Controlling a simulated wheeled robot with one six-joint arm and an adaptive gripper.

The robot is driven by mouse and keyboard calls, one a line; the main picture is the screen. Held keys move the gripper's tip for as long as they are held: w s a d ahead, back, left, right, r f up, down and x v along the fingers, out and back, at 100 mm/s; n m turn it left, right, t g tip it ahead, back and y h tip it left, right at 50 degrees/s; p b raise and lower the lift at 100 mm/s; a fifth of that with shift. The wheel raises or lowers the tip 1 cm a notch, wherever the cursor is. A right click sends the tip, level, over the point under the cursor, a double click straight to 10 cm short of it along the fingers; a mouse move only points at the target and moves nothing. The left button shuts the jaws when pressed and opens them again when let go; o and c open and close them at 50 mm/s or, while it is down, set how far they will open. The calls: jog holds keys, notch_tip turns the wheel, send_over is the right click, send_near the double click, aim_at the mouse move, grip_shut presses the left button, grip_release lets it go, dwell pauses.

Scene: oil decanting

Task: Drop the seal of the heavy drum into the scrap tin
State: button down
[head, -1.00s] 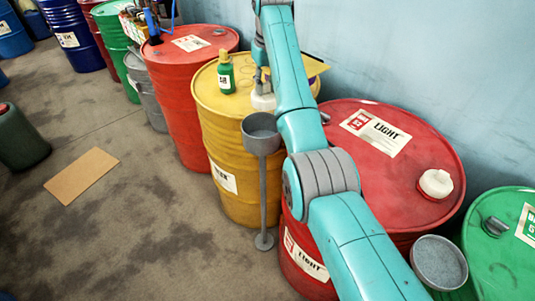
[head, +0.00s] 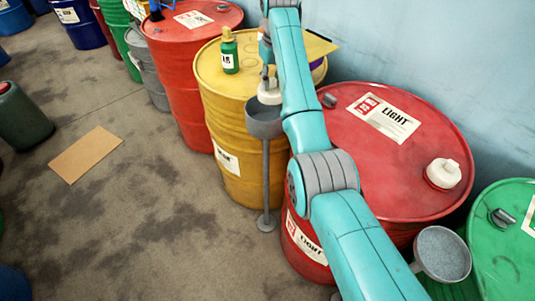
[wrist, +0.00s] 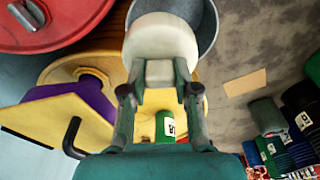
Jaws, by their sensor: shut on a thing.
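A white cap-like seal (wrist: 161,42) is held between the fingers of my gripper (wrist: 160,74). In the head view the seal (head: 269,93) hangs just above a grey tin (head: 264,121) on a tall stand, in front of the yellow drum (head: 235,115). The rim of this tin (wrist: 208,30) shows behind the seal in the wrist view, with the seal covering part of it. Whether the seal is fully over the opening is unclear. My arm hides part of the yellow drum. The word "heavy" is not readable on any label.
A green bottle (head: 229,52) stands on the yellow drum, beside a yellow plate and a purple thing. A red "LIGHT" drum (head: 345,140) with a white cap (head: 442,174) stands to the right. Another grey tin (head: 443,254) is at the lower right. Cardboard (head: 87,154) lies on open floor.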

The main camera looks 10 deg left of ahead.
jog(key=c, duration=0.8)
grip_release()
jog(key=shift+r, duration=0.1)
